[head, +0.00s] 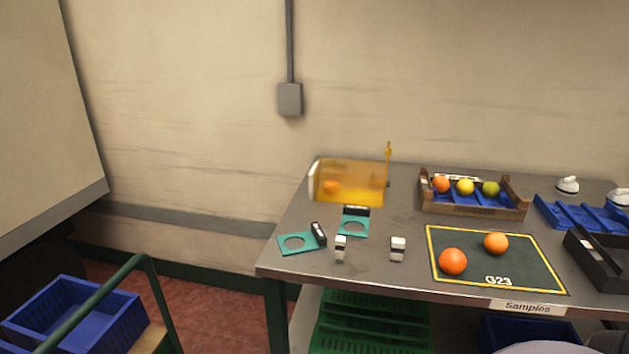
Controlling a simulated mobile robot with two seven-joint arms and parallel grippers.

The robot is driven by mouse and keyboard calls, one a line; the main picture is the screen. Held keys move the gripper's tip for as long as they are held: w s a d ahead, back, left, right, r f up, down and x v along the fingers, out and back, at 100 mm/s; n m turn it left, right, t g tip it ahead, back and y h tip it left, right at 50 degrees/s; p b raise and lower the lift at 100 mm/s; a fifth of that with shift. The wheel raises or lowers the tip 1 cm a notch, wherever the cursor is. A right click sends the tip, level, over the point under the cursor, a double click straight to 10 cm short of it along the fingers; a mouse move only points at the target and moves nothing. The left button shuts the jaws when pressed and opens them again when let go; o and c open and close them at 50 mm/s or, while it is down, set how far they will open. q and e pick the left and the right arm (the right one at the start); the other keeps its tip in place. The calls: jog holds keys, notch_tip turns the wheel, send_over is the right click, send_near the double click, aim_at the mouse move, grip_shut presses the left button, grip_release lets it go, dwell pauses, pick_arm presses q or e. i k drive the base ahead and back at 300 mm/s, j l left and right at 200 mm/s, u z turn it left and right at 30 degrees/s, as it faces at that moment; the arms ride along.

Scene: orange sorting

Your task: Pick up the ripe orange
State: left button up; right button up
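Two oranges rest on a dark green mat (510,266) with a yellow border, marked G23, at the right of the metal table. The nearer orange (453,261) is a deep reddish orange. The farther orange (496,243) is slightly lighter and lies behind it to the right, apart from it. A wooden crate (473,209) behind the mat holds an orange fruit (441,184), a yellow fruit (465,187) and a green fruit (491,189). Neither of my grippers is in view.
A translucent yellow box (365,183) stands at the table's back left. Teal ring plates (286,249) and small white-topped items (397,248) lie left of the mat. A dark tray (603,265) and blue tray (577,219) are at right.

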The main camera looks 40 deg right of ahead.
aim_at(497, 242)
jog(key=z, duration=2.3)
jog(key=j+u, duration=0.1)
jog(key=i+j, duration=0.05)
jog(key=j, duration=0.05)
